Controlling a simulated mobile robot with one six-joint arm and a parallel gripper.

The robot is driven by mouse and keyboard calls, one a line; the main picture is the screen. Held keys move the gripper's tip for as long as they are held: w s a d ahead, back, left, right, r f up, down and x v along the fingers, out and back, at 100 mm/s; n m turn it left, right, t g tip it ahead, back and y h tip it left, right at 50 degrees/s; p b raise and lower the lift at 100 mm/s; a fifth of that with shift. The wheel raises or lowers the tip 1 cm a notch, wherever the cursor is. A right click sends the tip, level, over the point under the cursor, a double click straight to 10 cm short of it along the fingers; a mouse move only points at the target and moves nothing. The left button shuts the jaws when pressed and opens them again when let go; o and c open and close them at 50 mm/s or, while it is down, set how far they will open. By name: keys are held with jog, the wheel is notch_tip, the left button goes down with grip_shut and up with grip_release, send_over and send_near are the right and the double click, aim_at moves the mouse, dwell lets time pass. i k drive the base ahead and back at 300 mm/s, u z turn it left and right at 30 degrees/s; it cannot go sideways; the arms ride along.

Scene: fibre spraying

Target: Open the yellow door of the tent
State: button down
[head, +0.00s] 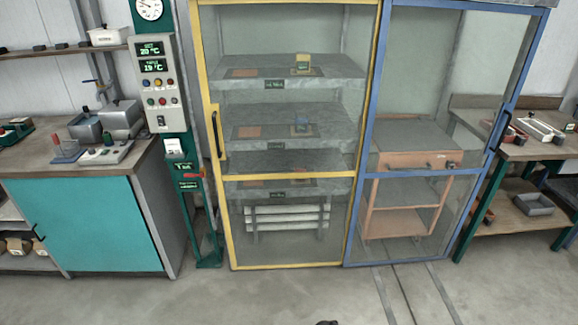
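The tent's yellow door (290,176) stands in the middle of the head view. It is a clear panel in a yellow frame with a crossbar, and it looks closed. Its dark vertical handle (217,135) is on the left edge of the frame. Behind the panel are grey shelves (340,67) with small items on them. A small dark shape at the bottom edge of the view cannot be identified. My gripper does not show clearly in this view.
The blue-framed door (366,130) is to the right, with an orange trolley (400,160) behind it. A control panel (157,82) and green stand (187,205) are left of the yellow door. A teal workbench (85,225) is left, another bench (535,150) right. The floor (290,297) in front is clear.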

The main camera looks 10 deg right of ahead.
aim_at(211, 110)
jog(key=u, duration=0.15)
jog(key=i, duration=0.85)
jog(key=u, duration=1.35)
jog(key=k, duration=0.35)
jog(key=u, duration=0.3)
